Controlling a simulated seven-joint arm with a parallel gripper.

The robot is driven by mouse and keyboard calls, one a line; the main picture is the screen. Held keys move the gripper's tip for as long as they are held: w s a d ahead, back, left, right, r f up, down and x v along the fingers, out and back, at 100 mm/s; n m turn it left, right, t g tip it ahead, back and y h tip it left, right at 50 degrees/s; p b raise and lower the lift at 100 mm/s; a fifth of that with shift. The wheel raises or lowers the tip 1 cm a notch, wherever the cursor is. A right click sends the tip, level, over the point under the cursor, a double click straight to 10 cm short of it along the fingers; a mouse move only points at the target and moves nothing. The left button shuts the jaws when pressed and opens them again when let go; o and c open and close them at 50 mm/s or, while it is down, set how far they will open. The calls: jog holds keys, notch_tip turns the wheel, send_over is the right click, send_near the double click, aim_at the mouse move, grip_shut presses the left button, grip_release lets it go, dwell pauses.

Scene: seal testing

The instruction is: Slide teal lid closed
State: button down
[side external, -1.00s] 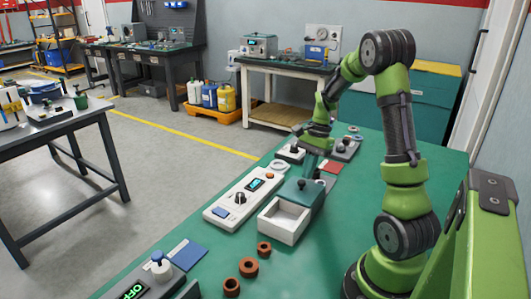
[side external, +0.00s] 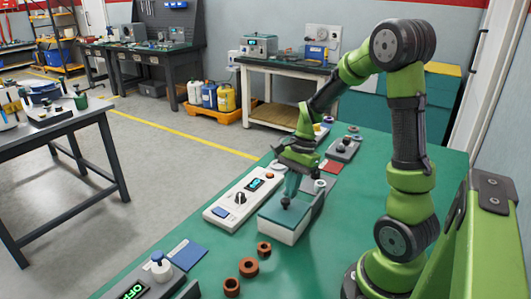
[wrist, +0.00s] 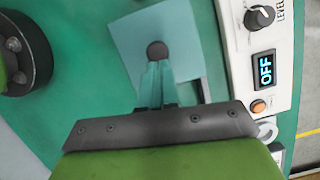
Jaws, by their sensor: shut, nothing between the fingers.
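The teal lid (side external: 272,208) lies flat over the top of the white box (side external: 282,233), and no open interior shows. In the wrist view the lid (wrist: 180,40) is a pale teal square with a dark round knob (wrist: 157,51) on top. My gripper (side external: 290,192) points down at the lid, just behind the knob. In the wrist view my gripper's fingertips (wrist: 157,67) are together and empty, touching or nearly touching the knob's side. Whether the lid's far edge is flush with the box wall is hard to tell.
A white control box (side external: 236,200) with a knob and display stands close left of the box; the display reads OFF in the wrist view (wrist: 264,69). Several brown rings (side external: 249,267) lie in front. A blue pad (side external: 188,254) lies front left.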

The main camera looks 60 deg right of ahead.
jog(key=shift+a+f, duration=0.1)
jog(key=shift+a, duration=0.05)
jog(key=shift+s+d, duration=0.1)
jog(key=shift+d, duration=0.4)
jog(key=d, duration=0.3)
notch_tip(320, 180, up, 12)
jog(key=n+t+h, duration=0.2)
jog(key=n+t, duration=0.1)
jog(key=n, duration=0.7)
send_over(286, 215)
jog(key=s+a+r+n+t, duration=0.3)
jog(key=s+a+n, duration=0.1)
jog(key=a, duration=0.6)
jog(key=shift+a+r+n+t+y, duration=0.15)
jog(key=shift+a+n+t+y, duration=0.2)
jog(key=shift+n, duration=0.55)
